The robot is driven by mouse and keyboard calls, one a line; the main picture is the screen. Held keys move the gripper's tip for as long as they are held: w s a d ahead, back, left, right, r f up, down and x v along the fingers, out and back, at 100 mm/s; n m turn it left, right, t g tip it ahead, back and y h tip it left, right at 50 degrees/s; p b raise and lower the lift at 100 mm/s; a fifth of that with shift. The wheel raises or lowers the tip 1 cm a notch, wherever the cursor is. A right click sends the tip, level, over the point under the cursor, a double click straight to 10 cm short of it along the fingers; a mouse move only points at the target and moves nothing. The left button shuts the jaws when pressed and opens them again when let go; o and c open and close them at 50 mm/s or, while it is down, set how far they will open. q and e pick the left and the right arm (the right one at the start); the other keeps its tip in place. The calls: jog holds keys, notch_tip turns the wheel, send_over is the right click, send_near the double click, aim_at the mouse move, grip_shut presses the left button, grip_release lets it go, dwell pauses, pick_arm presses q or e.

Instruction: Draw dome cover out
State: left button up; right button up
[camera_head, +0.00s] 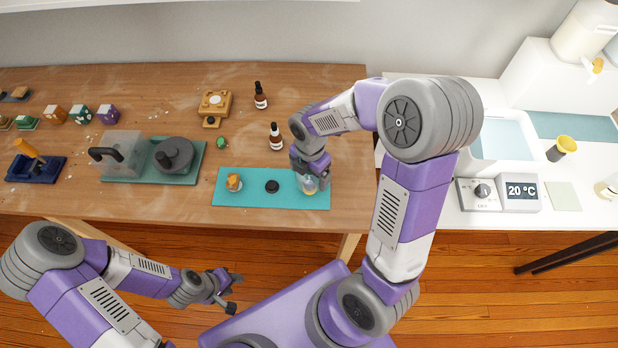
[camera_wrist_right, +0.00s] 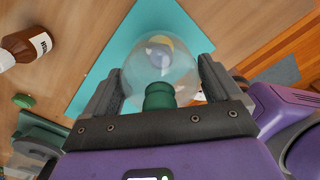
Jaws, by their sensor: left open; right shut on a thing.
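The clear glass dome cover (camera_wrist_right: 160,70) with a green knob (camera_wrist_right: 160,95) is between the fingers of my right gripper (camera_wrist_right: 158,88), which is shut on it. A small yellow and bluish shape shows through the glass. In the head view the dome (camera_head: 310,185) is at the right end of the turquoise mat (camera_head: 290,200), partly hidden by my right gripper (camera_head: 309,172). I cannot tell whether its rim touches the mat. My left gripper (camera_head: 230,291) is open and empty, in front of the table over the floor.
A black round piece (camera_head: 272,186) and a small orange piece (camera_head: 234,182) are on the mat. Brown bottles (camera_head: 276,137) stand behind. A clear box (camera_head: 121,155) and grey pot (camera_head: 174,155) stand on a green base at left. A white bench with a temperature display (camera_head: 521,191) is at right.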

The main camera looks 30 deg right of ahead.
jog(key=shift+r+p, duration=1.4)
jog(key=shift+r, duration=0.35)
